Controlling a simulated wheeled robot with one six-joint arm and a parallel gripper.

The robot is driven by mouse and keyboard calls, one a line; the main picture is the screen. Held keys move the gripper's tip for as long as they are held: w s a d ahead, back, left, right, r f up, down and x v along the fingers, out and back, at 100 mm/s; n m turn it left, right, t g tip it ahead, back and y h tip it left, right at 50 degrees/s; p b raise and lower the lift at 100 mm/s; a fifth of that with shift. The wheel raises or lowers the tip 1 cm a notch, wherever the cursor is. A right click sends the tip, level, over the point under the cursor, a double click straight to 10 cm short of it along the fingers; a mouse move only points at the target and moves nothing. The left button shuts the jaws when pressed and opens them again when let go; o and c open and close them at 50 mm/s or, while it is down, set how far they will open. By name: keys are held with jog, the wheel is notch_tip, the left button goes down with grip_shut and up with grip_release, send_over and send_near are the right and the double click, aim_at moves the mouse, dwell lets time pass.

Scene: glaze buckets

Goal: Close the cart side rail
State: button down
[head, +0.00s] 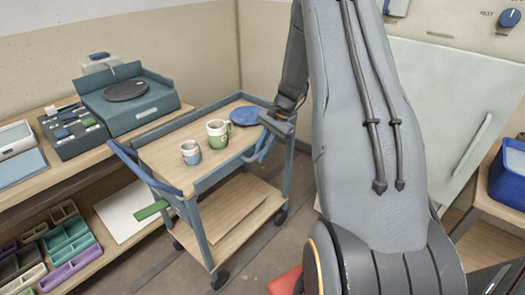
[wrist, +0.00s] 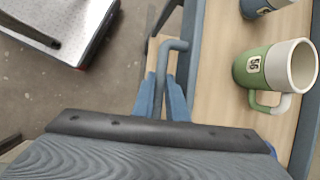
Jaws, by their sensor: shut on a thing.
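The cart (head: 203,183) has a blue-grey frame and a wooden top. My gripper (head: 265,146) is at the cart's right end, low beside the top's near edge. In the wrist view, my gripper (wrist: 162,92) has its two blue fingers close together around a blue-grey bent bar (wrist: 176,45), which looks like part of the side rail. The bar stands just outside the cart's long edge. My gripper is shut on it. The arm and gripper body hide part of the rail, so how far it stands open is unclear.
A green-and-white mug (head: 218,133), a blue-and-white mug (head: 190,152) and a blue disc (head: 245,116) are on the cart top. The green mug also shows close to my gripper in the wrist view (wrist: 257,68).

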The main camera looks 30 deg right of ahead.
jog(key=shift+a, duration=0.1)
dwell(0.4)
jog(key=c, duration=2)
grip_release()
jog(key=shift+c, duration=0.2)
jog(key=shift+r, duration=0.1)
jog(key=b+v, duration=0.1)
jog(key=v, duration=0.6)
jog(key=shift+r, duration=0.25)
jog(key=s+a+r+n+h, duration=0.2)
jog(key=s+a+n, duration=0.4)
jog(key=s+a, duration=0.4)
jog(key=s+a+r+n+h, duration=0.3)
jog(key=s+a+n, duration=0.4)
jog(key=s+a, duration=0.3)
jog(key=s, duration=0.3)
jog(key=shift+s+a+n, duration=0.2)
jog(key=shift+s+n, duration=0.05)
jog(key=shift+n, duration=0.05)
